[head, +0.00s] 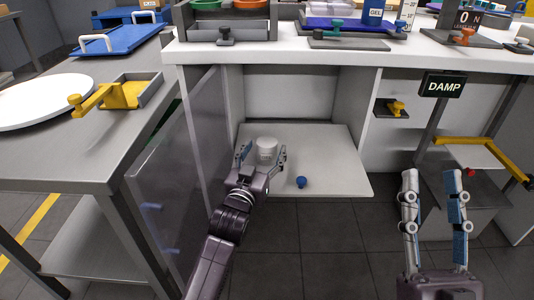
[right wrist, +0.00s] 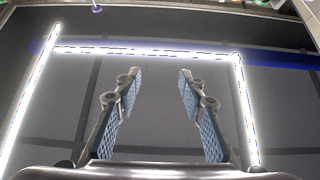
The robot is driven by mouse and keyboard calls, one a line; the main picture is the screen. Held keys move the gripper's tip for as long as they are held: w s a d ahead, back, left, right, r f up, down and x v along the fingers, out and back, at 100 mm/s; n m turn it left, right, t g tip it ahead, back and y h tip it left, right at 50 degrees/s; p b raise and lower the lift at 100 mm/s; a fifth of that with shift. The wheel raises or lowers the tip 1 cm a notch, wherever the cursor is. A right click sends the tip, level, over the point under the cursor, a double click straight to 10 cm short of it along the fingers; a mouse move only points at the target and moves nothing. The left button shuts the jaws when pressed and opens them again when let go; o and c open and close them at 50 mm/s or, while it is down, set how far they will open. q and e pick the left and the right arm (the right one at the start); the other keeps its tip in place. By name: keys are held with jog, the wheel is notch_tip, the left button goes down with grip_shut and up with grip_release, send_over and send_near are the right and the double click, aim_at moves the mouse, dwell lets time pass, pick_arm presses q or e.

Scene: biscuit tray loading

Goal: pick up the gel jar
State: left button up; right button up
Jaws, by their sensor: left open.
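A white jar (head: 266,147) stands upright on the pale shelf board (head: 335,160) in the open cabinet. No label can be read on it. A blue container (head: 375,13) marked GEL stands on the counter above. My left gripper (head: 262,154) is open, with one finger on each side of the white jar. Whether the fingers touch it, I cannot tell. My right gripper (head: 430,178) is open and empty over the floor at the right, and its spread fingers also show in the right wrist view (right wrist: 160,76).
A small blue knob-like piece (head: 302,182) is near the board's front edge. The open cabinet door (head: 175,150) stands left of my left arm. The white counter (head: 300,53) overhangs the cabinet. A DAMP sign (head: 443,85) stands at the right above a yellow-edged tray (head: 475,157).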

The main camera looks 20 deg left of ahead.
pick_arm(q)
jog(key=shift+w, duration=0.65)
pick_arm(e)
jog(key=shift+s+d+r+t+y, duration=0.15)
jog(key=shift+s+r+t+y, duration=0.25)
jog(key=shift+s+r, duration=0.45)
pick_arm(q)
jog(key=shift+c, duration=0.6)
jog(key=c, duration=1)
jog(key=shift+c, duration=1.1)
jog(key=shift+r, duration=0.15)
pick_arm(e)
jog(key=shift+w, duration=0.1)
